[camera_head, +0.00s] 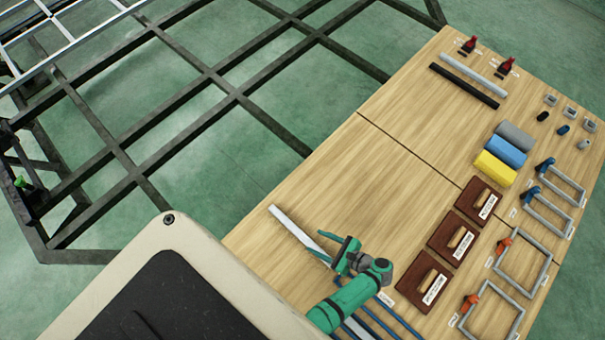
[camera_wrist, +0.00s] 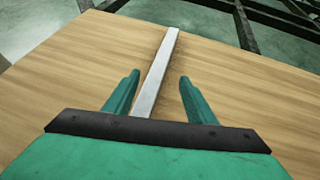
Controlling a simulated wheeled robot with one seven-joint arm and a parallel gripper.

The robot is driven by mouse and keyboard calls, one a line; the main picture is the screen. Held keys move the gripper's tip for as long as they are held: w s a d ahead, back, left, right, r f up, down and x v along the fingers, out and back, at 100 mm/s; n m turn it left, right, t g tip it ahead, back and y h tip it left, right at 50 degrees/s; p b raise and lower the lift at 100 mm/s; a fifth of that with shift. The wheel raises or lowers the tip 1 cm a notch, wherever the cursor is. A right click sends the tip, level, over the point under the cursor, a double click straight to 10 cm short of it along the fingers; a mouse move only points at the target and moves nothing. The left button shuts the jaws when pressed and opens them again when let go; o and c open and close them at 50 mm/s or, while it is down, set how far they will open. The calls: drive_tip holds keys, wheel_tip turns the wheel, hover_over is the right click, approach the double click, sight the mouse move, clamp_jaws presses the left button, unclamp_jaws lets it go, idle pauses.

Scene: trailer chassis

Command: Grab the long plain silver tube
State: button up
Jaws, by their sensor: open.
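A long plain silver tube (camera_head: 295,230) lies on the wooden table near its left edge, beside my gripper (camera_head: 328,248). In the wrist view the tube (camera_wrist: 160,70) runs away from me between the two green fingers of my gripper (camera_wrist: 159,78). The fingers are open, one on each side of the tube, with a gap on both sides. The near end of the tube is hidden by the gripper body. I cannot tell how high the fingers are above the table.
Another silver tube (camera_head: 473,75) and a black tube (camera_head: 464,86) lie at the table's far end. Blue bars (camera_head: 378,322) lie close to my arm. The table's middle (camera_head: 400,170) is clear. A dark chassis frame (camera_head: 215,80) stands beyond.

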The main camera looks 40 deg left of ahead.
sight(301, 235)
drive_tip(key=shift+s+x, duration=0.1)
drive_tip(key=shift+x, duration=1.7)
drive_tip(key=shift+s+x, duration=0.15)
drive_tip(key=shift+x, duration=1.7)
drive_tip(key=shift+d, duration=0.1)
clamp_jaws()
